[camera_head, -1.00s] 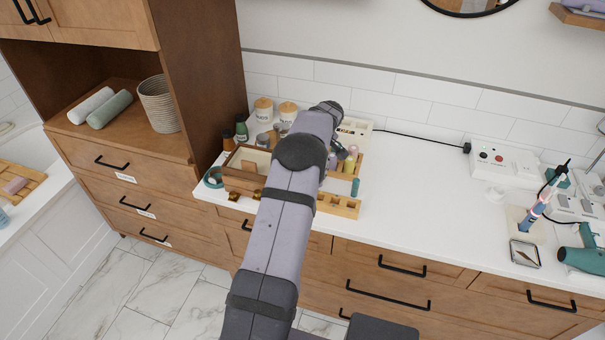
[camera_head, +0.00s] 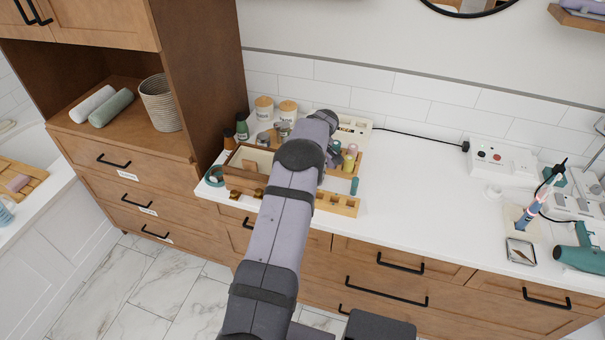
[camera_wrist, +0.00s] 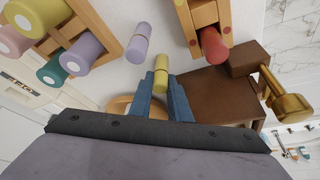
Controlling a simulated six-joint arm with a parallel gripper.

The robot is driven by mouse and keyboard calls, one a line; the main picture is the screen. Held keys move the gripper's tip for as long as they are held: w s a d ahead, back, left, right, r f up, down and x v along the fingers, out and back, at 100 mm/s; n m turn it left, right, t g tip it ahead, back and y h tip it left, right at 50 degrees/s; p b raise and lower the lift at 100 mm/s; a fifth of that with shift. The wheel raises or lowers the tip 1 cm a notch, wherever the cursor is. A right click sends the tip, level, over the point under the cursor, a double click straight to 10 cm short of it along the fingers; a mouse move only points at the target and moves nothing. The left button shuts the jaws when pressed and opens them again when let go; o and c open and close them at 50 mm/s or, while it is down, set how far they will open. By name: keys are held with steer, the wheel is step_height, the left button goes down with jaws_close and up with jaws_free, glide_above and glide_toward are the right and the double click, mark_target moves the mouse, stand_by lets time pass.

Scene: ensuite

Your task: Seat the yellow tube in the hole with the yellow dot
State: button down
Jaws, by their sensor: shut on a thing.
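My gripper (camera_wrist: 164,98) is shut on the yellow tube (camera_wrist: 161,70), which sticks out beyond the blue fingertips in the wrist view. In the camera_head view my arm hides the gripper and the held tube. A wooden rack (camera_wrist: 196,12) with a red tube (camera_wrist: 211,44) in it is above and right of the held tube. The front rack (camera_head: 344,210) shows on the counter in the camera_head view, partly behind my arm.
A lavender tube (camera_wrist: 140,42) is close by, left of the held tube. Another wooden rack (camera_wrist: 110,42) holds several coloured tubes. A brown box (camera_wrist: 210,95) and a brass fitting (camera_wrist: 288,104) lie to the right. A teal tube (camera_head: 355,186) is beside the racks; the counter (camera_head: 430,190) is clear to the right.

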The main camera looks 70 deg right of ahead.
steer(key=shift+r, duration=0.1)
step_height(320, 180, up, 10)
steer(key=b, duration=0.3)
steer(key=w+a+r+m+p, duration=0.2)
steer(key=w+a+r, duration=0.15)
steer(key=w, duration=0.35)
steer(key=w+a+r+m+p, duration=0.1)
steer(key=w+a+r+p, duration=0.1)
steer(key=w+a, duration=0.4)
steer(key=w+a+f+n+b, duration=0.2)
steer(key=w+a+f+n, duration=0.15)
steer(key=w+a, duration=1.3)
steer(key=s+a+f+n+y+b, duration=0.1)
steer(key=a+f+n, duration=0.2)
steer(key=a, duration=1.5)
steer(key=a+f+n+y+b, duration=0.1)
steer(key=a+f+n, duration=0.2)
steer(key=a, duration=1.5)
steer(key=shift+s+t+y, duration=0.3)
steer(key=shift+s+t, duration=0.1)
steer(key=shift+d, duration=0.1)
